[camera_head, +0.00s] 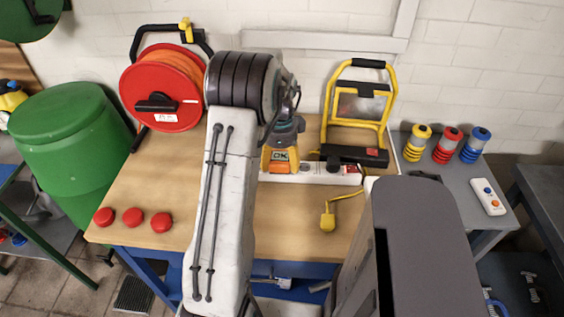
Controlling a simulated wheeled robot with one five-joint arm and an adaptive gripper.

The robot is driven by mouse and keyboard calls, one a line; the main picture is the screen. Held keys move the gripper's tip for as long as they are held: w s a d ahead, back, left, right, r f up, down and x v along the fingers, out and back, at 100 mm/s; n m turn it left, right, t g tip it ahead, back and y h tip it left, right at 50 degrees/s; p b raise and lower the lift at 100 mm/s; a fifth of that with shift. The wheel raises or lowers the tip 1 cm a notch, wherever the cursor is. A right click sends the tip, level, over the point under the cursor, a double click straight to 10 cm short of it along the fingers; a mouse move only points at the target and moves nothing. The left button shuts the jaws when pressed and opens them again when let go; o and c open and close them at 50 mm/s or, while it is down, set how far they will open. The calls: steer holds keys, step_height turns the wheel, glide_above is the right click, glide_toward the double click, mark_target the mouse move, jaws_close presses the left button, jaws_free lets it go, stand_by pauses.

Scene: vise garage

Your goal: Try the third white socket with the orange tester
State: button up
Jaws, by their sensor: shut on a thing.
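The orange tester (279,162) has a yellow edge and a label that reads "OK". My gripper (283,140) is shut on its top, and the tester stands upright at the left part of the white socket strip (318,177). The tester hides the sockets behind it. I cannot tell whether its pins are seated or which socket it faces. A black plug (333,163) appears to be in the strip right of the tester. A red part shows at the strip's right end.
A red cable reel (163,88) and a yellow work lamp (359,105) stand at the back. Three red caps (133,217) lie at the bench's front left. A yellow cable end (327,221) lies in front of the strip.

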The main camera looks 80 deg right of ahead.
mark_target(280, 157)
steer(key=c, duration=0.3)
steer(key=o, duration=0.9)
steer(key=shift+r, duration=0.1)
step_height(280, 157, up, 12)
steer(key=shift+f, duration=0.1)
